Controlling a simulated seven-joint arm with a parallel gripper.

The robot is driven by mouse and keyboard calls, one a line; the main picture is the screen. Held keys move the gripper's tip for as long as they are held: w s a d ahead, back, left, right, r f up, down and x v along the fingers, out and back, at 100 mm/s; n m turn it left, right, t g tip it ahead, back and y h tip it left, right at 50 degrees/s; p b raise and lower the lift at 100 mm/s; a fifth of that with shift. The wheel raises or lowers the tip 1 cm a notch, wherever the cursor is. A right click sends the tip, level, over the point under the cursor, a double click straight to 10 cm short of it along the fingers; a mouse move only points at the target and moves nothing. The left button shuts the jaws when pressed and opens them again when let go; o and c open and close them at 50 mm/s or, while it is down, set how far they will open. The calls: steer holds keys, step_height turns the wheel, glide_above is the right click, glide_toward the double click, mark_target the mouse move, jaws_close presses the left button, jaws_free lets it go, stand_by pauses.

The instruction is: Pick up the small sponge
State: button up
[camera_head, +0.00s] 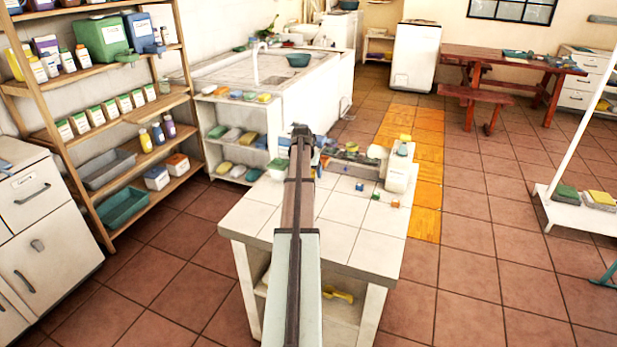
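Several small coloured blocks lie on the white tiled table. They include an orange one (395,204), a green one (376,195) and a blue one (359,187). They are too small to tell which is the small sponge. More sponge-like pieces lie at the table's far edge, partly behind my arm. My arm reaches forward over the table, its far end above the table's far left part. My gripper is around that far end, but its fingers cannot be made out, nor whether they hold anything.
The near part of the tiled table top (330,240) is clear. Behind is a washbasin counter (235,72) with coloured pieces on its shelves. A wooden shelf rack (75,142) with bottles stands left.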

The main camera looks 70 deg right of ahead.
steer(key=shift+d+f, duration=0.15)
steer(key=shift+f, duration=0.2)
steer(key=shift+c, duration=0.4)
steer(key=c, duration=1)
steer(key=shift+o, duration=0.2)
step_height(320, 180, up, 10)
steer(key=shift+r, duration=0.1)
